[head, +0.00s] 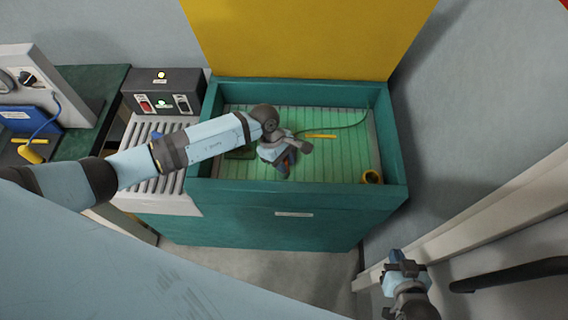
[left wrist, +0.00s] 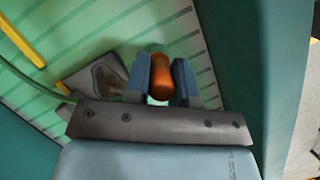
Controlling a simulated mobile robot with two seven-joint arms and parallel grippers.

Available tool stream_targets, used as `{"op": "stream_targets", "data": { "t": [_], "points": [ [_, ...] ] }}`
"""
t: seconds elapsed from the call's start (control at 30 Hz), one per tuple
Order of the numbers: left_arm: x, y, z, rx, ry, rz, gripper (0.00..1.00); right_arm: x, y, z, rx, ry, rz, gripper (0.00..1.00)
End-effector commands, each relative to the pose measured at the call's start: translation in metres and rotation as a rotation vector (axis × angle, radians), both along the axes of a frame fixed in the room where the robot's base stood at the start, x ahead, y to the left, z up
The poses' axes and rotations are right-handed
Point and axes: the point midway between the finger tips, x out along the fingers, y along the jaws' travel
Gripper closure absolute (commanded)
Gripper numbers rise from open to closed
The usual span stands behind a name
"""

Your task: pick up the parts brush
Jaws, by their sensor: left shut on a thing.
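My left gripper (head: 284,164) is down inside the green tank (head: 300,189), near its front wall. In the left wrist view its blue fingers (left wrist: 161,82) are shut on an orange-brown rounded handle (left wrist: 160,76), which I take to be the parts brush. The rest of the brush is hidden by the fingers and the gripper body. In the head view only a small orange patch shows between the fingers. My right gripper (head: 404,260) hangs in front of the tank at the lower right, away from it; its jaw opening is unclear.
A yellow bar (head: 319,136) lies on the slatted tank floor beside a green hose (head: 350,122). A switch box (head: 163,93) stands left of the tank, behind a slatted rack (head: 150,140).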

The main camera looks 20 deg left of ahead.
Motion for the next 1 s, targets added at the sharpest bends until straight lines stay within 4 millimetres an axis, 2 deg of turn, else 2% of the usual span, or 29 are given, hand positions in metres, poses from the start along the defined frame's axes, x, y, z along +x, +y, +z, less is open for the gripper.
{"op": "stream_targets", "data": {
  "t": [0.17, 0.27, 0.5, 0.7, 0.83, 1.0],
  "points": [
    [0.002, 0.001, 0.016, 0.000, -0.005, 0.000, 1.00, 0.000, 0.001, -0.003, 0.001, 0.000, 0.000, 1.00],
    [0.002, 0.000, 0.036, -0.001, -0.006, -0.002, 1.00, 0.000, 0.001, -0.007, 0.002, 0.001, 0.001, 1.00],
    [0.002, 0.001, 0.108, 0.000, -0.008, -0.003, 1.00, -0.001, 0.004, -0.019, 0.006, 0.005, 0.006, 1.00],
    [0.001, 0.000, 0.158, 0.000, -0.005, -0.001, 1.00, -0.001, 0.007, -0.026, 0.010, 0.005, 0.012, 1.00],
    [0.001, 0.000, 0.181, 0.000, -0.004, -0.001, 1.00, 0.000, 0.007, -0.028, 0.010, 0.004, 0.014, 1.00],
    [0.000, 0.000, 0.195, 0.000, -0.001, 0.000, 1.00, 0.000, 0.006, -0.030, 0.009, 0.002, 0.013, 1.00]
  ]
}}
